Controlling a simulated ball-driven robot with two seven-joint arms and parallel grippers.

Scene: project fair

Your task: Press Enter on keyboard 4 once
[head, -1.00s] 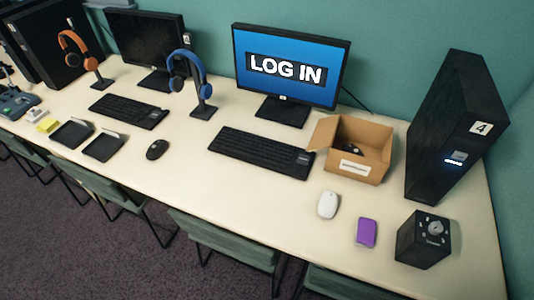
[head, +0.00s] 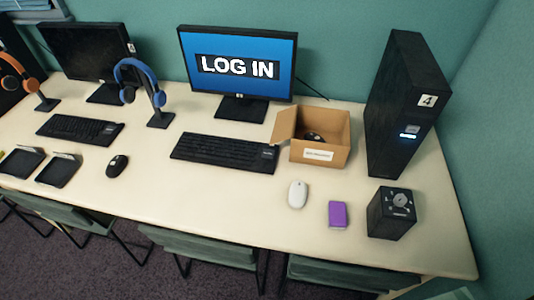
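A black keyboard (head: 224,152) lies on the long pale table, in front of a monitor (head: 238,70) that reads LOG IN on a blue screen. A label on the keyboard's right end is too small to read. The black computer tower (head: 405,105) at the right bears the number 4 and has a lit blue light. A second black keyboard (head: 80,129) lies farther left, in front of a dark monitor (head: 88,52). Neither of my grippers is in view.
An open cardboard box (head: 328,156) with a dark object inside stands right of the keyboard. A white mouse (head: 298,194), a purple block (head: 338,214) and a black cube (head: 392,213) lie nearer the front. Headphones on a stand (head: 158,118) are left. Green chairs (head: 200,246) line the front edge.

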